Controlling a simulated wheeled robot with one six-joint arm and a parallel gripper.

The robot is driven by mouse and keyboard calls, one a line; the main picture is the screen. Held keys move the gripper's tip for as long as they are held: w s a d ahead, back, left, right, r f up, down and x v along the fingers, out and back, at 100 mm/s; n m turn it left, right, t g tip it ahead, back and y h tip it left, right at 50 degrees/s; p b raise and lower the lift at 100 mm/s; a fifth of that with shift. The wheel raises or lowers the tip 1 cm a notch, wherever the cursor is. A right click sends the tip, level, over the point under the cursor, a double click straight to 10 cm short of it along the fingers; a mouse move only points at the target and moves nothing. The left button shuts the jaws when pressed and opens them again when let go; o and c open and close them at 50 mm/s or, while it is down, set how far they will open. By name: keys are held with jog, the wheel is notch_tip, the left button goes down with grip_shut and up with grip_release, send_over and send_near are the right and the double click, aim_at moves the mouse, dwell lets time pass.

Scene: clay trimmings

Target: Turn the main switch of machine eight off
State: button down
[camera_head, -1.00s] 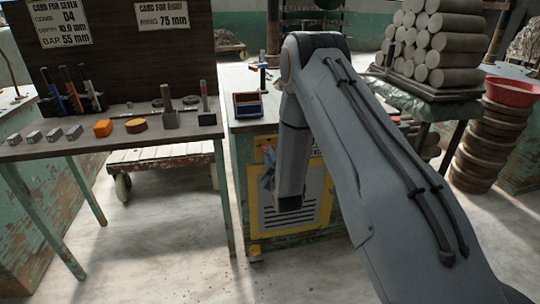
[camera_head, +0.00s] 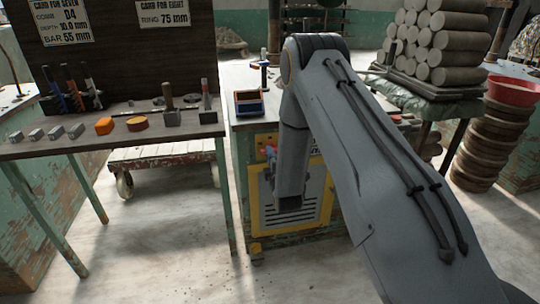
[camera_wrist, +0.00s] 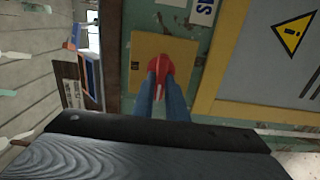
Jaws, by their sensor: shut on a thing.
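The main switch (camera_wrist: 175,60) is a red handle on a yellow plate (camera_wrist: 145,52) in the wrist view. The plate is on the green front of the machine (camera_head: 242,190), and its top shows in the head view (camera_head: 262,141). My gripper (camera_wrist: 167,76) is shut on the red handle, with one blue finger on each side of it. In the head view my gripper (camera_head: 270,155) is at the plate, partly hidden by my own arm. The fingers cover part of the handle, and I cannot tell its on or off position.
A yellow-framed vent panel (camera_head: 262,212) is just below the plate. A blue box (camera_head: 249,103) stands on the machine top. A tool table (camera_head: 110,140) is at the left. Stacked clay rolls (camera_head: 440,40) and a red basin (camera_head: 511,91) are at the right.

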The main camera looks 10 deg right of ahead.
dwell(0.4)
jog(key=c, duration=1.8)
grip_release()
jog(key=shift+o, duration=0.2)
jog(key=s, duration=0.7)
jog(key=shift+s, duration=0.4)
